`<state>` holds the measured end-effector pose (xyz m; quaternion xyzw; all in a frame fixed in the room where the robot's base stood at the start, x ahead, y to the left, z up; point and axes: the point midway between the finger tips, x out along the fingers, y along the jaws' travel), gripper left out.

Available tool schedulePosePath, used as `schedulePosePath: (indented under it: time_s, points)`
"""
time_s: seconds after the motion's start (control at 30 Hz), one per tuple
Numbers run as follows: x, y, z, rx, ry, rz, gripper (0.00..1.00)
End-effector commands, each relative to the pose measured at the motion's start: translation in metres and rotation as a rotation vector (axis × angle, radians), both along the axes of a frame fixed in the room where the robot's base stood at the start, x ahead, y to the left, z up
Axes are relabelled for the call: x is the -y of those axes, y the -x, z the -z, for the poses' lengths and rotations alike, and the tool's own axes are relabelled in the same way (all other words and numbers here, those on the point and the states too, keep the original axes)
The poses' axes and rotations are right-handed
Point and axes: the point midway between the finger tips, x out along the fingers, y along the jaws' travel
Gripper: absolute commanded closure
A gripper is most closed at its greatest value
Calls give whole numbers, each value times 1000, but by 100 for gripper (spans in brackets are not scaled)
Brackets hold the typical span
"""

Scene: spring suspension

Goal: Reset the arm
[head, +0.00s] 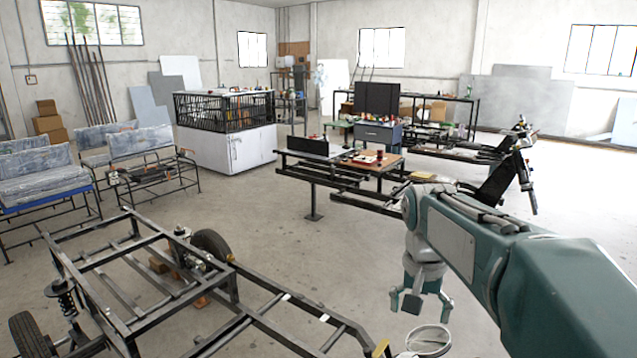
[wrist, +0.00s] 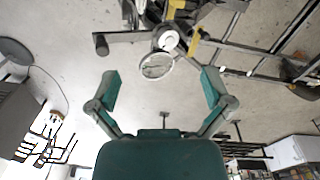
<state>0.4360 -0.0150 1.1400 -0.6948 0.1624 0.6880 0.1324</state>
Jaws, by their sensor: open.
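My gripper (head: 421,302) hangs from my green arm at the lower right of the head view, fingers down. Its two green fingers are spread wide with nothing between them, as the wrist view (wrist: 160,88) also shows. The arm is bent and stretched forward over the floor. One coil-spring suspension unit (head: 66,292) stands at the left side of the black vehicle frame (head: 120,285). Another suspension unit (head: 186,243) is near the frame's far wheel. Both are well apart from my gripper.
A round white-rimmed object (head: 428,340) lies below my gripper, beside the frame's near end; it shows in the wrist view (wrist: 157,66). A black rack with a wooden board (head: 372,162) stands beyond the arm. Open concrete floor (head: 320,245) lies between frame and rack.

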Motion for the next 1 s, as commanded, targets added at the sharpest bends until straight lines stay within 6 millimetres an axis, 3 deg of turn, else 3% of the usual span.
schedulePosePath:
  time_s: [0.27,0.6,0.8,1.0]
  points:
    - [-7,73,-9,173,-1,-156,0]
    - [-13,153,14,380,33,-337,0]
    - [-15,181,32,459,56,-409,0]
    - [-15,185,36,475,63,-424,0]
